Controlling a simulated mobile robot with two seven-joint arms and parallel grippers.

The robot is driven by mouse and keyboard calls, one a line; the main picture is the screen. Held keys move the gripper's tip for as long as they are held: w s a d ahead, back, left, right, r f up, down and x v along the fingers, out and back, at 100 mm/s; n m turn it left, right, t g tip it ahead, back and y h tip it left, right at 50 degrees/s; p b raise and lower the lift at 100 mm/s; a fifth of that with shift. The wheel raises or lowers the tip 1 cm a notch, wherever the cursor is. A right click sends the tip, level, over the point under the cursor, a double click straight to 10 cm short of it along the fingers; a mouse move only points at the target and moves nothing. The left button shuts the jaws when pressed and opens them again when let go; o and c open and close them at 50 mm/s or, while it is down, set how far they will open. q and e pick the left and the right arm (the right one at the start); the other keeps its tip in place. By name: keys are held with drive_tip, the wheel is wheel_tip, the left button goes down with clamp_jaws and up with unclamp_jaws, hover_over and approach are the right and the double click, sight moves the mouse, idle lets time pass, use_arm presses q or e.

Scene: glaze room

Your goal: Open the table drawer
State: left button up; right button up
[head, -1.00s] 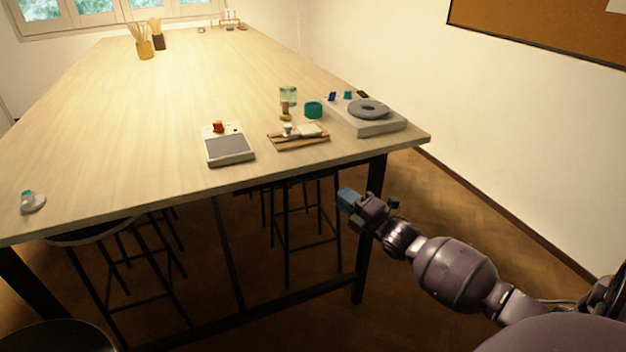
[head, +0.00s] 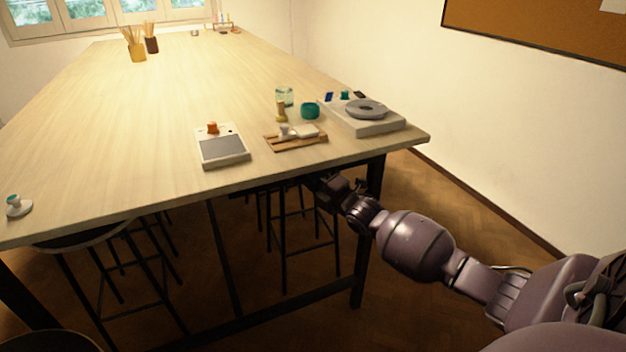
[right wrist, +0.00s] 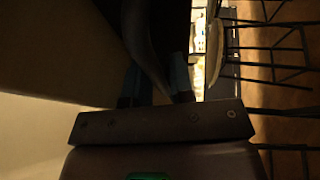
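The long pale wooden table (head: 150,130) fills the left and middle of the head view. A dark strip (head: 262,187), which looks like the drawer, sits under its near edge; its front is hard to make out. My right gripper (head: 318,182) is at this strip, just below the tabletop edge, fingertips hidden in shade. In the right wrist view its two blue fingers (right wrist: 155,85) stand apart, with a dark curved bar (right wrist: 146,45), apparently the handle, between them. I cannot tell whether they touch it. My left gripper is not in view.
On the table's near right are a scale (head: 222,148), a wooden tray (head: 290,145) with small tools, a green ring (head: 310,110) and a turntable-like device (head: 370,120). Black table legs (head: 368,235) and stools (head: 90,235) stand below.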

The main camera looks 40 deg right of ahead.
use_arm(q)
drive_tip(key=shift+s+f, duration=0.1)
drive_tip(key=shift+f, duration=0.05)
use_arm(e)
clamp_jaws()
drive_tip(key=shift+s, duration=0.1)
